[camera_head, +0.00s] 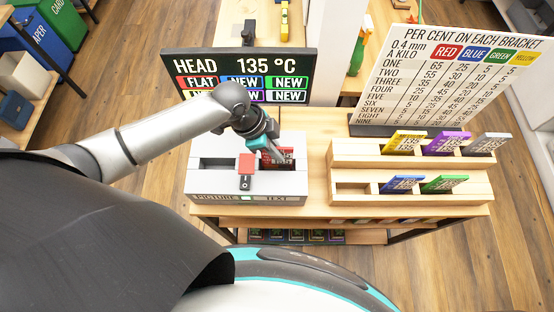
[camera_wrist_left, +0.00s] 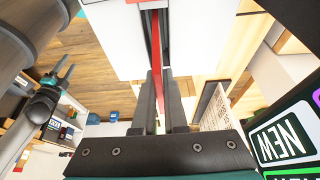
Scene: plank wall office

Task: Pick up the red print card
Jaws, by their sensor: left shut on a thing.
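The red print card (camera_head: 287,154) stands in the right-hand slot of the grey-white box (camera_head: 205,182), its upper part showing. My left gripper (camera_head: 270,146) is above that slot, shut on the card. In the left wrist view the card (camera_wrist_left: 155,45) is a thin red strip seen edge-on between the two dark fingers (camera_wrist_left: 162,100), with its far end in the slot. The fingers hide part of it. My right gripper is out of the head view; what seems to be it (camera_wrist_left: 60,76) is small at the left of the wrist view.
A red-and-black switch (camera_head: 246,168) stands on the box beside the left slot. A wooden rack (camera_head: 410,198) at right holds yellow, purple, grey, blue and green cards; its front left compartment is empty. A black sign (camera_head: 190,66) and a percentage board (camera_head: 440,75) stand behind.

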